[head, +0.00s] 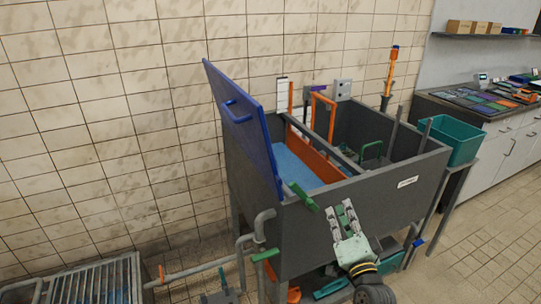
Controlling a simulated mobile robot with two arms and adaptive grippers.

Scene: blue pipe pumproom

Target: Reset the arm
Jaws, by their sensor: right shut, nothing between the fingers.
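My right gripper (344,216) shows in the head view at lower centre right, in front of the grey tank's front wall. Its fingers point up and away from me, and it is shut with nothing held. A green handle (305,197) lies close to its left, apart from it as far as I can tell. My left gripper is not in view.
The grey tank (370,205) has a raised blue lid (245,125) on its left. Grey pipes (245,245) with another green handle (265,255) stand left of it. Tiled floor is open at right.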

